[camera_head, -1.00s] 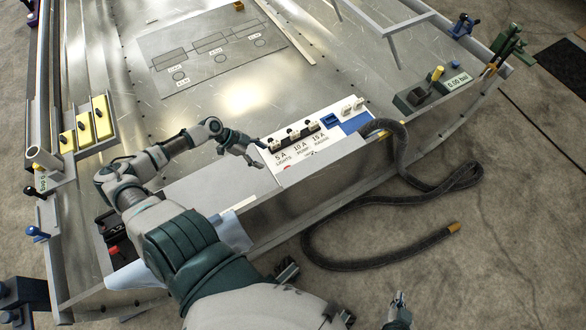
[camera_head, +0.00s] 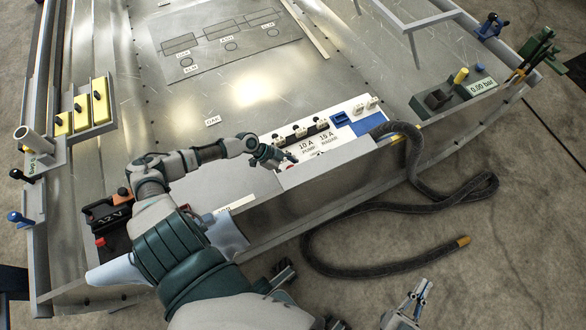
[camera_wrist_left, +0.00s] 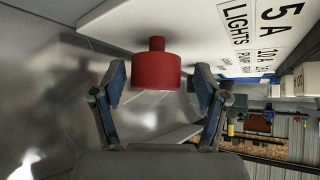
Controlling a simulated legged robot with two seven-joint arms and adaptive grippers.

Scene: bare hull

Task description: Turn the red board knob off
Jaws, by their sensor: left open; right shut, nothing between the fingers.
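The red knob (camera_wrist_left: 152,71) shows large in the left wrist view, a short cylinder with a narrower stem, at the white board's (camera_wrist_left: 200,30) edge. My left gripper (camera_wrist_left: 160,85) is open, with one fingertip on each side of the knob. I cannot tell whether either fingertip touches it. In the head view my left gripper (camera_head: 288,158) is at the near left corner of the white board (camera_head: 322,150), and the knob is mostly hidden there. My right gripper (camera_head: 421,290) is shut and empty at the bottom right, away from the board.
The board carries several white switches (camera_head: 300,132) and a blue patch (camera_head: 366,124). A dark hose (camera_head: 345,268) loops from the board's right over the floor. A 12 V battery (camera_head: 108,220) stands at left. Yellow blocks (camera_head: 81,110) and a pressure gauge (camera_head: 481,86) sit farther off.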

